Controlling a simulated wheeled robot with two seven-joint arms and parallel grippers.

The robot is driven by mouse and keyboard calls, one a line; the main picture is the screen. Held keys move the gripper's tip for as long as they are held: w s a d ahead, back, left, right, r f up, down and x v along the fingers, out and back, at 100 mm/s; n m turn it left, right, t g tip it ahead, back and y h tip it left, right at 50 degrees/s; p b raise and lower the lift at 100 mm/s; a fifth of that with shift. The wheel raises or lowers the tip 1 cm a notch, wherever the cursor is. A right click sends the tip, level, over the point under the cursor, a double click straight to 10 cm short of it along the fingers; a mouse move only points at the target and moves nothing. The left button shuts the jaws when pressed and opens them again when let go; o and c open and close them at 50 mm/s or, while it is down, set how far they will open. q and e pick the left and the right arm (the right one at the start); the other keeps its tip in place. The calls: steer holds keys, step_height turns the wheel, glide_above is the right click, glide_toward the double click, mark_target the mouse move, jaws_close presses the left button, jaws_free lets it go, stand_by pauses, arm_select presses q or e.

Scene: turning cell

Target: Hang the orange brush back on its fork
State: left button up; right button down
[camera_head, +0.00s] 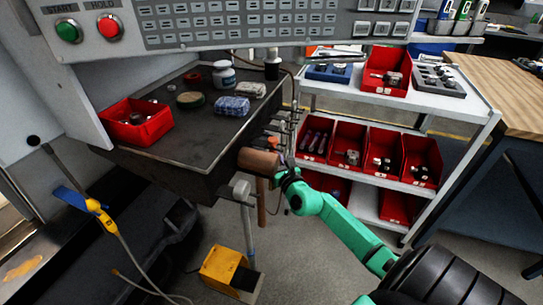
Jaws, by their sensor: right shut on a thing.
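My right gripper (284,174) reaches in on the green arm from the lower right to the right edge of the dark bench. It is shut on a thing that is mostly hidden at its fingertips. A small orange piece (272,141), which looks like part of the orange brush, shows just above and left of the fingers. I cannot tell whether it rests on its fork, as the holders along the bench edge are small and crowded. A mallet with a brown head (258,161) hangs right beside the fingers. My left gripper is not in view.
A grey-headed hammer (240,188) hangs left of the brown mallet. The bench (190,150) carries a red bin (137,124), cloths and jars. A shelf trolley with red bins (346,146) stands close on the right. A yellow pedal (226,268) is on the floor.

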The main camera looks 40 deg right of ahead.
steer(key=shift+f+b, duration=0.65)
stand_by(0.7)
steer(key=c, duration=0.5)
jaws_free()
steer(key=shift+s, duration=0.1)
steer(key=s, duration=0.4)
steer(key=s+a, duration=0.1)
steer(key=s, duration=0.4)
steer(key=s+a, duration=0.1)
steer(key=s, duration=0.4)
steer(key=shift+s+a+r, duration=0.1)
steer(key=shift+a+r, duration=0.05)
steer(key=shift+a, duration=0.1)
